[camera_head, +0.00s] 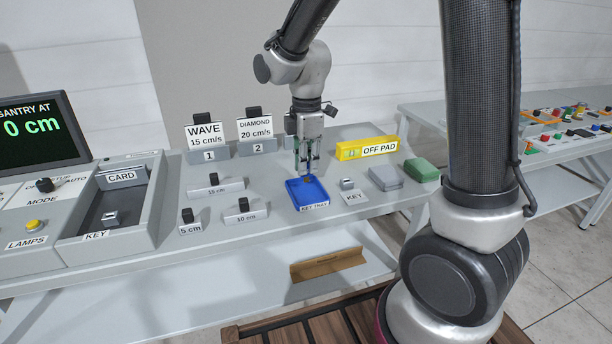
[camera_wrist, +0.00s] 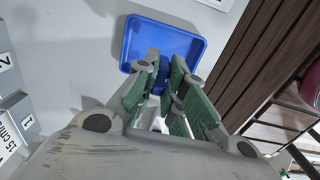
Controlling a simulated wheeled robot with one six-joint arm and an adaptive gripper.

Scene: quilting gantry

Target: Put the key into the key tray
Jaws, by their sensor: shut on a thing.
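The key tray (camera_head: 298,193) is a shallow blue tray on the grey bench, with a label at its front edge. It fills the upper middle of the wrist view (camera_wrist: 168,36). My gripper (camera_head: 307,174) points down over the tray's back part. In the wrist view its fingers (camera_wrist: 168,70) are shut on a small dark blue piece (camera_wrist: 161,76), which I take to be the key. The fingers hide most of it. I cannot tell whether its lower end touches the tray floor.
A grey block labelled KEY (camera_head: 349,189) stands right of the tray. A yellow OFF PAD holder (camera_head: 366,148) is behind it. Grey and green pads (camera_head: 386,177) lie further right. Small labelled blocks (camera_head: 245,213) stand to the left. The bench's front edge is close to the tray.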

